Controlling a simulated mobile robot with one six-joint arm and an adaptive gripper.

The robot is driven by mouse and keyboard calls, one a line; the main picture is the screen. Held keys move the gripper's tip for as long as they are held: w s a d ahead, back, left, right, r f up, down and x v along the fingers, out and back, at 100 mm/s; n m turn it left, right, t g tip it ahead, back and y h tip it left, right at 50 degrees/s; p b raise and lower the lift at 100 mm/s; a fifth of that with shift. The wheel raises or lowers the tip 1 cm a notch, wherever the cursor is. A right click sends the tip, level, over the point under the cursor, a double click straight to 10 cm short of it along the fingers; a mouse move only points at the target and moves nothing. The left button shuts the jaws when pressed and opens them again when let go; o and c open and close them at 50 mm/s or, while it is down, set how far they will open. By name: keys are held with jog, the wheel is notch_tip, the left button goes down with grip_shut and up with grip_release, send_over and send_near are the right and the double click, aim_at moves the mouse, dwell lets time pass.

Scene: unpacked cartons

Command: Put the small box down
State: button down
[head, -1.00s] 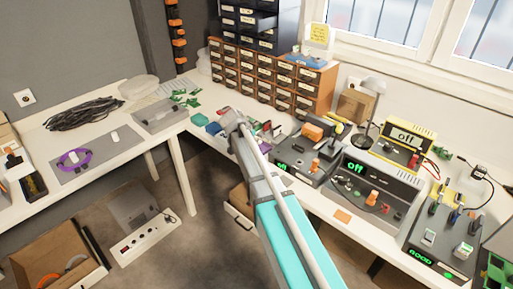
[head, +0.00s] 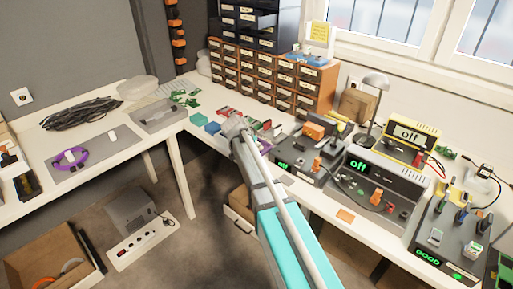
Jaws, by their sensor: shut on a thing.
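My gripper (head: 233,126) is at the end of my arm, over the corner stretch of the white workbench, seen from behind. It is shut on the small box, which my wrist and fingers hide almost wholly. I cannot tell whether the held box touches the bench top. Several small coloured boxes lie close around the gripper: a teal one (head: 198,119) and a blue one (head: 212,127) to its left, a red one (head: 223,111) just beyond it, and more to its right, partly covered by the arm.
Brown drawer units (head: 270,78) stand behind the gripper. Grey bench instruments (head: 368,180) fill the bench to the right. A grey tray (head: 162,117) and green circuit boards (head: 185,98) lie to the left.

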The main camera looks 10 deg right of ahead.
dwell(0.3)
jog(key=c, duration=0.6)
grip_release()
jog(key=shift+f, duration=0.1)
jog(key=shift+r, duration=0.2)
jog(key=shift+p+v, duration=1.05)
jog(key=shift+v, duration=0.1)
jog(key=p+v, duration=0.7)
jog(key=v, duration=0.2)
jog(key=shift+s+a+r, duration=0.15)
jog(key=shift+s+r, duration=0.05)
